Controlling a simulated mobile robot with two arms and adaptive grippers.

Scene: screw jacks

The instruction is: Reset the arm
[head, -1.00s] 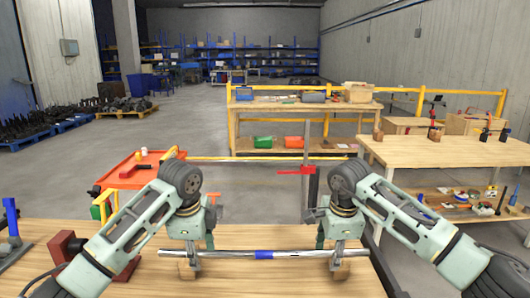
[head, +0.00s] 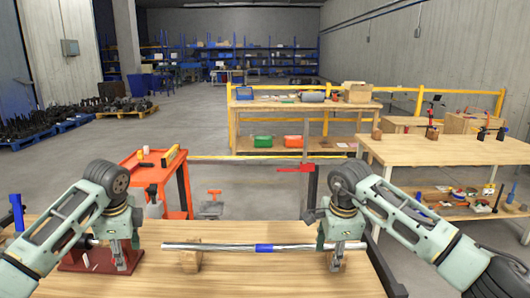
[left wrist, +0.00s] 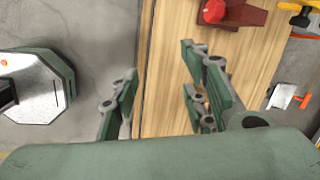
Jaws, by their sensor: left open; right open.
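My left gripper (head: 121,265) is open and points down at the left of the wooden table, in front of a dark red vise-like device (head: 88,258). In the left wrist view its fingers (left wrist: 163,103) are apart with nothing between them; part of the red device (left wrist: 238,14) shows at the top. My right gripper (head: 337,264) is open and points down at the right end of a metal rod (head: 215,246); whether its fingers touch the rod I cannot tell. The rod has a blue band (head: 264,248) and lies across wooden blocks, the left one (head: 189,259) in plain view.
The wooden table (head: 240,281) is clear in front of the rod. A blue upright tool (head: 16,212) stands at its left edge. An orange cart (head: 146,174) stands beyond the table at the left. Another wooden table (head: 450,150) stands at the right.

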